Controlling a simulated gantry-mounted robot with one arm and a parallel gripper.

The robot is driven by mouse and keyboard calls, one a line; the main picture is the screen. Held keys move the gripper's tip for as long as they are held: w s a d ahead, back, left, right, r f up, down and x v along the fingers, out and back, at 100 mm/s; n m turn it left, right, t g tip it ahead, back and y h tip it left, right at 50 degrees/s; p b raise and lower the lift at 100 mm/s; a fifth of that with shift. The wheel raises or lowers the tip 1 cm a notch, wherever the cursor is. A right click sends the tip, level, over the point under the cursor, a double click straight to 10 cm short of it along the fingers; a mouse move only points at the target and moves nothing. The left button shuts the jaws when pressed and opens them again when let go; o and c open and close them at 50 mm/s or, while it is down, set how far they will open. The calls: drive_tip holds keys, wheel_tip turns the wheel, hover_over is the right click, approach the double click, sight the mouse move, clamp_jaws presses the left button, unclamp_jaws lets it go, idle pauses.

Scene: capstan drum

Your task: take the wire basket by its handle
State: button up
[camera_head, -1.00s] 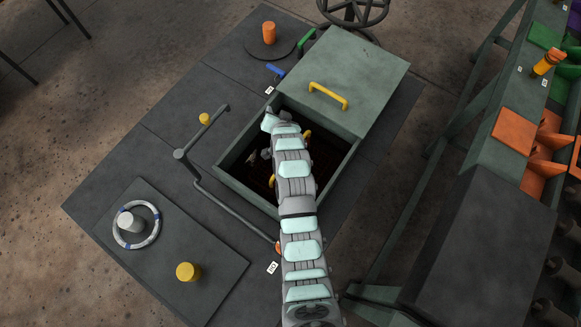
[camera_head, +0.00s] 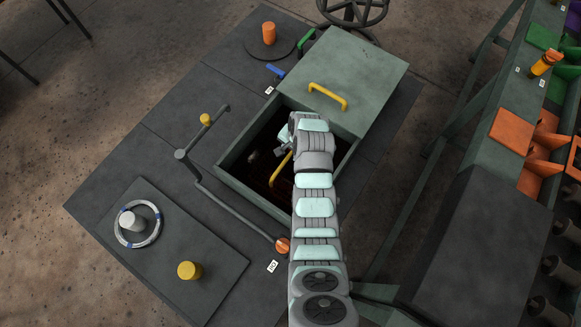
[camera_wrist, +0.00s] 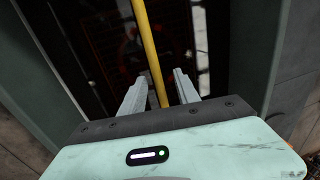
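The yellow handle (camera_head: 281,169) stands inside the dark open box in the head view. In the wrist view the handle (camera_wrist: 150,45) is a straight yellow bar running down between my two fingers. My gripper (camera_wrist: 158,84) is open, with one grey finger on each side of the bar; a gap shows on both sides. Below the bar, a dark grid with reddish lines (camera_wrist: 103,45) shows faintly, perhaps the wire basket; its outline is lost in shadow. In the head view my arm covers part of the box, and the fingers are hard to make out.
The box has green-grey walls (camera_head: 236,186). A lid with a yellow handle (camera_head: 328,96) covers its far part. A bent grey crank (camera_head: 181,155) stands along its left side. An orange knob (camera_head: 283,245) is near its front corner.

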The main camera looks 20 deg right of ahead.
drive_tip(key=f, duration=0.2)
drive_tip(key=f+b, duration=0.1)
drive_tip(key=f, duration=0.1)
drive_tip(key=shift+w+a+f, duration=0.1)
drive_tip(key=shift+w+f, duration=0.1)
drive_tip(key=shift+f, duration=0.1)
drive_tip(key=shift+w+f, duration=0.15)
drive_tip(key=shift+f, duration=0.25)
drive_tip(key=shift+c, duration=0.6)
clamp_jaws()
idle(0.3)
